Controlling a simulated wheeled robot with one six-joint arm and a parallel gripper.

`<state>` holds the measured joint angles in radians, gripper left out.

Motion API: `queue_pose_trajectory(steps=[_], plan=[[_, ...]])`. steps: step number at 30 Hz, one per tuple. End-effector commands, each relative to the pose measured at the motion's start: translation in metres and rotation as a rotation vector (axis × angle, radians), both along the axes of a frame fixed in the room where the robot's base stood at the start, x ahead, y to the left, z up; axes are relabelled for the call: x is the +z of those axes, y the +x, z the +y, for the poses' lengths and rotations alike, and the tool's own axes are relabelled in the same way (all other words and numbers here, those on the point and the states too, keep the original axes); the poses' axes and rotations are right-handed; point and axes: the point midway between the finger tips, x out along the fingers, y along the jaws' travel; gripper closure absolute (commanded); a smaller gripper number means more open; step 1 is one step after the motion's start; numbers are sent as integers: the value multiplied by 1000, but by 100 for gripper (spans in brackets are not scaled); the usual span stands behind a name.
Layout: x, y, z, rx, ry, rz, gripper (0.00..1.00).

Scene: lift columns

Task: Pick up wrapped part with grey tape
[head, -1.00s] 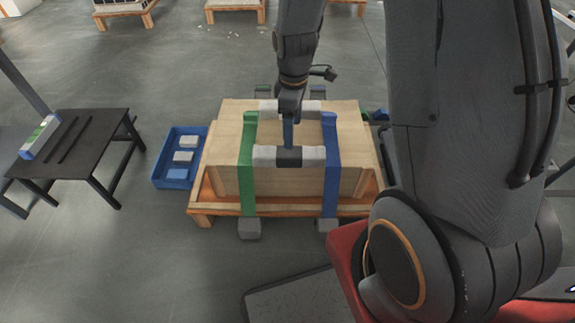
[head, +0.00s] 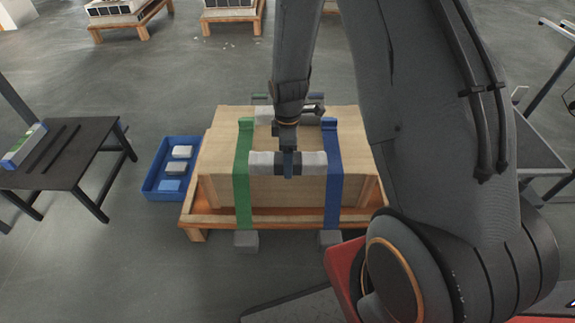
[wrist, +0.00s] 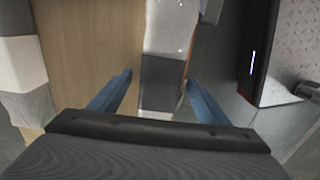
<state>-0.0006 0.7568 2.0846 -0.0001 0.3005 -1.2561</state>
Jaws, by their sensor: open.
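A pale wrapped part (head: 314,162) with a dark grey tape band around its middle lies along the front top edge of a wooden crate (head: 213,150). My gripper (head: 288,165) is down at the tape band in the head view, which it partly hides. In the wrist view the open fingers (wrist: 159,77) stand either side of the wrapped part (wrist: 170,35), near its grey band (wrist: 161,88). I cannot tell whether either finger touches it. A second pale wrapped part (head: 264,116) lies farther back on the crate, partly behind my arm.
A green strap (head: 243,190) and a blue strap (head: 333,190) run over the crate, which sits on a wooden pallet (head: 290,217). A blue bin (head: 155,185) with several blocks stands left, beside a black table (head: 75,160). Grey floor lies open in front left.

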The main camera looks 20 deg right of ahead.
Motion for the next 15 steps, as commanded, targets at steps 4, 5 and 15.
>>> queue_pose_trajectory(steps=[4, 5, 15], plan=[[-11, 0, 0, 0, 0, 0, 30], [-11, 0, 0, 0, 0, -1, 30], [-10, 0, 0, 0, 0, 0, 63]])
